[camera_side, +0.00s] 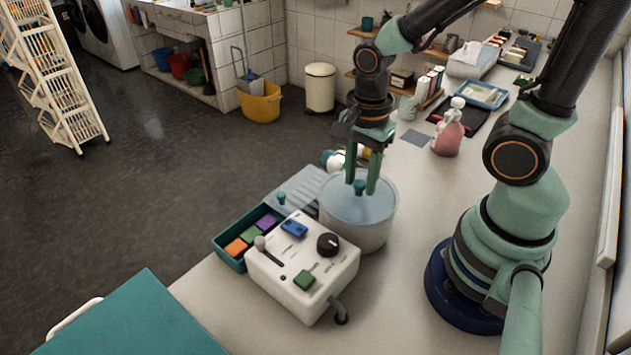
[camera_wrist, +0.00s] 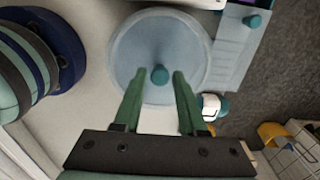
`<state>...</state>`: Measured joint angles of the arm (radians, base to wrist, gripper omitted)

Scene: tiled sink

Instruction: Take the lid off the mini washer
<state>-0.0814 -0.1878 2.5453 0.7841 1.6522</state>
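The mini washer is a white control box (camera_side: 288,283) with a round white tub (camera_side: 368,237) behind it. A translucent bluish lid (camera_side: 343,208) sits flat on the tub; it also shows in the wrist view (camera_wrist: 130,45). A small teal knob (camera_side: 359,187) stands at the lid's centre, also in the wrist view (camera_wrist: 160,75). My gripper (camera_side: 361,186) points down over the lid, its two green fingers apart. In the wrist view the fingertips (camera_wrist: 158,73) lie on either side of the knob with gaps. I cannot tell whether they reach down to its height.
A teal tray (camera_side: 231,263) with coloured blocks and a grey ribbed cover (camera_side: 302,187) with its own teal knob adjoin the washer. The counter right of the tub is clear up to my base.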

